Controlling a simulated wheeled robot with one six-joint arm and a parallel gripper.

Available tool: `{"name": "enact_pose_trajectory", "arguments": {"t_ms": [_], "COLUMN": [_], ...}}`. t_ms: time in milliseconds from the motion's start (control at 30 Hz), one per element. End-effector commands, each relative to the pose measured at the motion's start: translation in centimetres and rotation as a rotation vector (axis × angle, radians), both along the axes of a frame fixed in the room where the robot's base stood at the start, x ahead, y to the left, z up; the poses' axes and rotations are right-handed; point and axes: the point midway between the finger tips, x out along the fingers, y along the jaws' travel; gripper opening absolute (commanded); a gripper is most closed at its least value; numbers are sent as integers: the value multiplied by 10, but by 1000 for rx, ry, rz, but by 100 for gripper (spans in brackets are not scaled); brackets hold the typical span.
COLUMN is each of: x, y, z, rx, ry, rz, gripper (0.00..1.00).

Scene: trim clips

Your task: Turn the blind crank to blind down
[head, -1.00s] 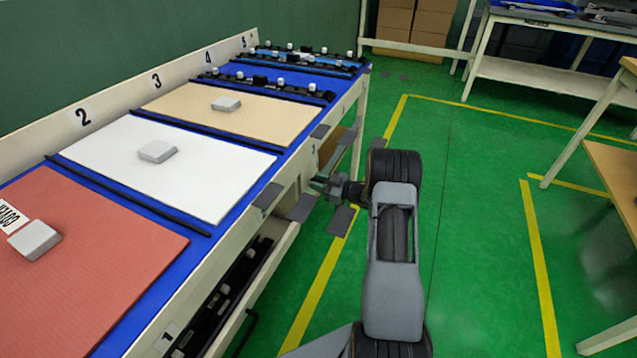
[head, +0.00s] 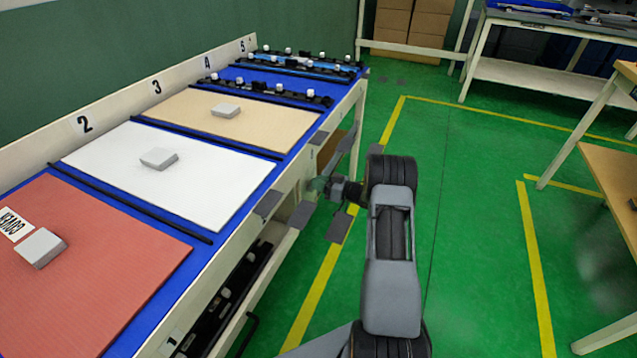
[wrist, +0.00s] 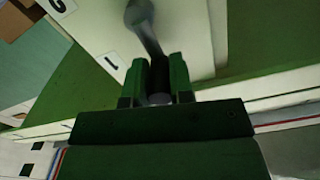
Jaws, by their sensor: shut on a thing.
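The blind crank shows in the wrist view as a grey metal arm (wrist: 146,32) with a dark handle (wrist: 158,74) at its lower end. My gripper (wrist: 158,82) has its two green fingers on either side of this handle and is shut on it. The crank stands in front of a pale panel (wrist: 190,30) marked "1". In the head view my gripper (head: 322,185) is at the bench's right side, among grey flat plates. The crank cannot be made out there, and no blind can be identified in either view.
A long bench (head: 216,258) with numbered bays runs along the left. It bears a red board (head: 100,260), a white board (head: 205,190) and a tan board (head: 255,125), each with a grey block. Green floor (head: 470,230) with yellow lines lies open to the right.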

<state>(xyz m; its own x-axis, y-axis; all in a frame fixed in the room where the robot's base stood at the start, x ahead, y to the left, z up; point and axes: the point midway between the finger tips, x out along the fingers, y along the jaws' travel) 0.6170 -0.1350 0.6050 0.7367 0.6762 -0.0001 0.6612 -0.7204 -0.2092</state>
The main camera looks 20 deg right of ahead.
Motion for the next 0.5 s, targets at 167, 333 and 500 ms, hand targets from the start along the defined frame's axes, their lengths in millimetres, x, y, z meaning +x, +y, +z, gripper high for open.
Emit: {"name": "enact_pose_trajectory", "arguments": {"t_ms": [167,333,500], "x": [0,0,0], "y": [1,1,0], "z": [-1,-1,-1], "rx": [3,3,2], "ry": [5,4,3], "rz": [2,1,0], "gripper": [0,30,46]}}
